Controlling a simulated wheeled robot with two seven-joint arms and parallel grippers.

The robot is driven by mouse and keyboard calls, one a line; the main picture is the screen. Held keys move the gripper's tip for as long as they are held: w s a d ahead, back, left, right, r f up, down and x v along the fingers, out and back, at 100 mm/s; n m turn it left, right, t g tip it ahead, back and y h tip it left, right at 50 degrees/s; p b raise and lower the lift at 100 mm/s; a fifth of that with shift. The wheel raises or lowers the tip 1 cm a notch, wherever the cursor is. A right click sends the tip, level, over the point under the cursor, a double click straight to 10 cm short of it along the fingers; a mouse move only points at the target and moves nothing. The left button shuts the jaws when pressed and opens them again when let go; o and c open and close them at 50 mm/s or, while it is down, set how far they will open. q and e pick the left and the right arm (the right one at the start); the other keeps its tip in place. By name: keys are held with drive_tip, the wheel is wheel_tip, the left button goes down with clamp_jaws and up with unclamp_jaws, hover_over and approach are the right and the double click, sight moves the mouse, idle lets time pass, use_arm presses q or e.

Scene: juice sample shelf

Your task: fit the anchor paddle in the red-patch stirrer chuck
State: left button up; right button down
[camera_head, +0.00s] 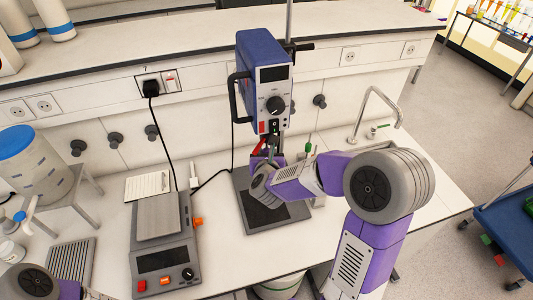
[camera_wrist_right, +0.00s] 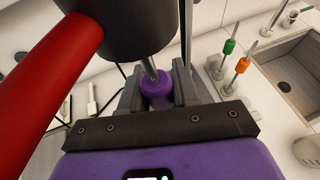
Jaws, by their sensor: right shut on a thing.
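The blue stirrer (camera_head: 263,80) stands on its base plate (camera_head: 262,212) at the back of the bench, with a red patch (camera_head: 262,127) low on its front. My right gripper (camera_head: 267,160) is under the stirrer head. In the wrist view my right gripper (camera_wrist_right: 158,92) is shut on a purple collar (camera_wrist_right: 157,86) with a thin metal shaft, taken as the anchor paddle. The shaft rises to the underside of the dark chuck (camera_wrist_right: 118,28); I cannot tell whether its tip is inside. The paddle's lower end is hidden. My left gripper is out of view.
A red bar (camera_wrist_right: 50,75) runs close beside the chuck. Green-collared (camera_wrist_right: 229,47) and orange-collared (camera_wrist_right: 242,66) shafts stand to the right, near the sink (camera_wrist_right: 285,65). A balance-like device (camera_head: 163,258) is left of the stirrer base.

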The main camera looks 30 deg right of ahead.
drive_tip(key=shift+r, duration=0.15)
idle(0.5)
drive_tip(key=shift+b, duration=0.5)
drive_tip(key=shift+w+r, duration=0.1)
drive_tip(key=shift+r, duration=0.05)
drive_tip(key=shift+f+b, duration=1.25)
drive_tip(key=shift+b, duration=0.15)
